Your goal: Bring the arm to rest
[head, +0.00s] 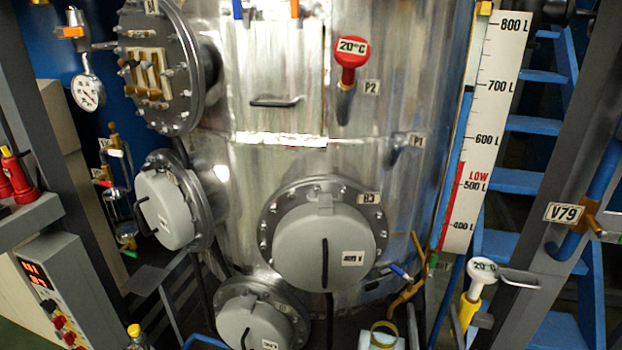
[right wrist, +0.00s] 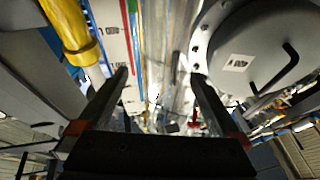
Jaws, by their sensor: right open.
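My right gripper (right wrist: 158,76) shows in the right wrist view. Its two dark fingers stand wide apart with nothing held between them. Beyond the fingertips is the shiny metal tank, which fills the middle of the head view (head: 275,155). A grey round hatch cover (right wrist: 262,55) with a black handle is to the right of the fingers, and the level scale (right wrist: 115,38) is to the left. I cannot clearly make out the right gripper in the head view. My left gripper is not in view.
A thick yellow part (right wrist: 72,32) is close on the left in the wrist view. In the head view, the hatch marked H3 (head: 300,245), the red 20°C thermometer (head: 350,53), a white-headed thermometer (head: 478,285), a pressure gauge (head: 88,94) and blue stairs (head: 515,180) surround the tank front.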

